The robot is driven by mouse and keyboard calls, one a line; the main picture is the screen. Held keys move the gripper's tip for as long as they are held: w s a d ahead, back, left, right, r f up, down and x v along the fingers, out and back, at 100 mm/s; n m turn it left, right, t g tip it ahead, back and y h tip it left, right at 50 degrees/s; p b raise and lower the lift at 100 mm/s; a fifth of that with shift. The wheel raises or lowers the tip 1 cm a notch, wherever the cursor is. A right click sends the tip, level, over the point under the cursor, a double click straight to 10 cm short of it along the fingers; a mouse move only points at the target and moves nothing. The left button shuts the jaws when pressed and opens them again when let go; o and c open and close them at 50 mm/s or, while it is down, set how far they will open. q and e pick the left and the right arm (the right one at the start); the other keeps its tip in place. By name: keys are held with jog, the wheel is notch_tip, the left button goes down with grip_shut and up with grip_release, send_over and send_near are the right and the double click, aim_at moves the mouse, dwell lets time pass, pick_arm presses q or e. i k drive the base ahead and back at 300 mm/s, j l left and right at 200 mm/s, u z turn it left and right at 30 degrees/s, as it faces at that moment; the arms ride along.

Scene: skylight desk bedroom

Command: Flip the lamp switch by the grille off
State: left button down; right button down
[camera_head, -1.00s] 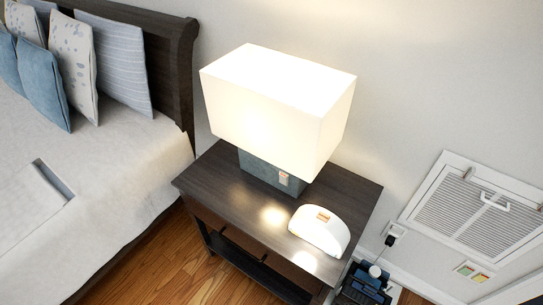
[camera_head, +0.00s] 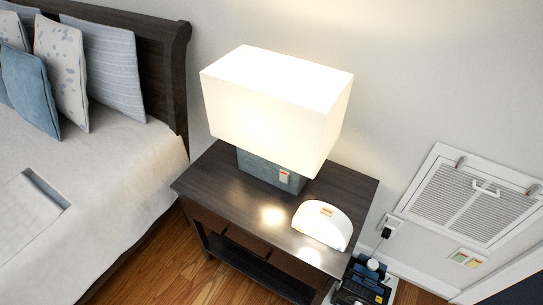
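A lit table lamp with a white box shade (camera_head: 270,105) and a grey block base (camera_head: 258,170) stands on the dark nightstand (camera_head: 200,184). A small switch (camera_head: 284,177) with a red-orange mark sits on the front of the lamp base, near its right side. A white wall grille (camera_head: 472,200) is on the wall to the right. A small wall plate (camera_head: 466,258) with coloured rockers is just below the grille. Neither of my grippers shows in the head view.
A white rounded device (camera_head: 321,226) with an orange mark stands on the nightstand's right front. A black plug sits in a wall outlet (camera_head: 391,226). Blue and dark equipment (camera_head: 365,280) is on the floor right of the nightstand. A bed (camera_head: 110,190) fills the left.

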aim_at(283, 176)
jog(key=i+j, duration=0.1)
jog(key=j, duration=0.25)
jog(key=i+j, duration=0.15)
jog(key=j, duration=0.25)
jog(key=i+j, duration=0.1)
jog(key=j, duration=0.25)
jog(key=i+j, duration=0.1)
jog(key=j, duration=0.25)
jog(key=j+u, duration=0.05)
